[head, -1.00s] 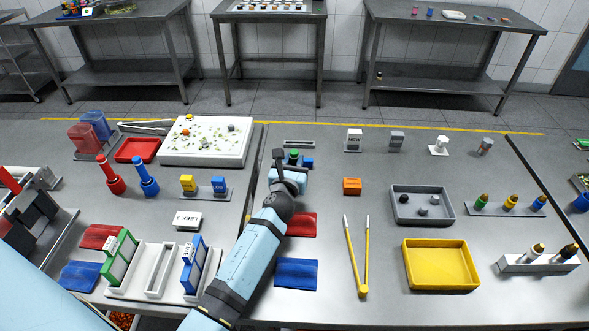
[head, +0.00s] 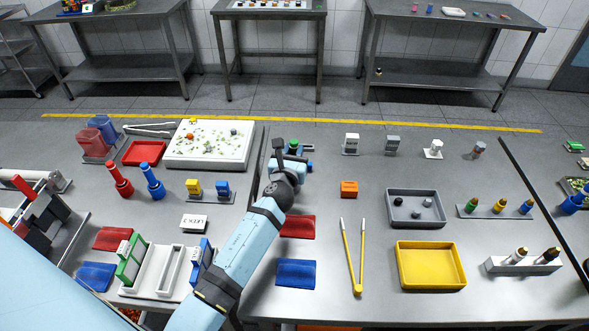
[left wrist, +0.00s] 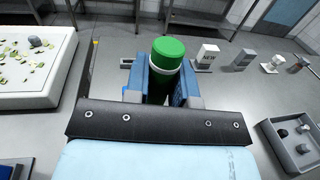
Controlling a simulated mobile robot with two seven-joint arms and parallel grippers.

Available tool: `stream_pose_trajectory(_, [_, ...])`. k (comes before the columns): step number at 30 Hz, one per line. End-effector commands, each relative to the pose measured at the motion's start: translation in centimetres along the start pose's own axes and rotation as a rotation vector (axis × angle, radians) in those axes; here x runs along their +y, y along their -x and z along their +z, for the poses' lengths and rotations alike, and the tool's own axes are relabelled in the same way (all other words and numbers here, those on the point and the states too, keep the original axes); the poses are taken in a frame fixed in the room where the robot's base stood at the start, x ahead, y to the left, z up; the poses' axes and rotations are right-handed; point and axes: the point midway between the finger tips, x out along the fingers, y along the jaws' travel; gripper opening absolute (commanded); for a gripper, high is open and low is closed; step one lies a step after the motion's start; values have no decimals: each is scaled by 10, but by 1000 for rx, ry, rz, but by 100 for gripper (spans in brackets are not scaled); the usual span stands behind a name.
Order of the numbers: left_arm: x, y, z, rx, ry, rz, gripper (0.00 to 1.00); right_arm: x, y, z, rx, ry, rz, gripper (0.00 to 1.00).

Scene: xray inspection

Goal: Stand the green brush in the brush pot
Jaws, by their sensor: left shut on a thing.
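My left gripper (head: 291,156) is shut on an upright cylinder with a green top (head: 293,145), a white band and a darker body. It also shows between the blue-grey fingers in the left wrist view (left wrist: 167,55). Its lower end is hidden, so I cannot tell whether it is clear of the table. No bristles show, so I cannot tell for certain that it is the green brush. Another small green item (head: 471,205) stands in a grey rack at the right. I cannot pick out the brush pot for certain. My right gripper is not in view.
Small blocks on stands, including a white one (head: 351,144), stand right of the gripper. An orange block (head: 349,188), a grey tray (head: 391,218) and a yellow tray (head: 432,284) lie nearer. A white board (head: 240,160) lies to the left. Bare table surrounds the tongs (head: 352,258).

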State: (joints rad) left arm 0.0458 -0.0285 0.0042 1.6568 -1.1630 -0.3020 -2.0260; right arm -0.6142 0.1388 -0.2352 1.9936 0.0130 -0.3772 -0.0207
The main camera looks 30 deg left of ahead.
Motion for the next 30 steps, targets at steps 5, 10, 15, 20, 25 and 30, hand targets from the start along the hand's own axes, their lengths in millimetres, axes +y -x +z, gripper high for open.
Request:
stream_pose_trajectory(5, [0,0,-1,0,0,0,0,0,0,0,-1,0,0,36])
stream_pose_trajectory(10, [0,0,-1,0,0,0,0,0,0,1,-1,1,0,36])
stream_pose_trajectory(15, [1,0,-5,0,0,4,0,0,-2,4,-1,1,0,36])
stream_pose_trajectory(20, [2,-1,-10,0,1,13,0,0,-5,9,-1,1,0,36])
stream_pose_trajectory(25, [2,-2,-8,-1,1,13,0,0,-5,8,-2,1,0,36])
stream_pose_trajectory(30, [2,-2,-8,-1,0,13,0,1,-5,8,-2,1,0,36])
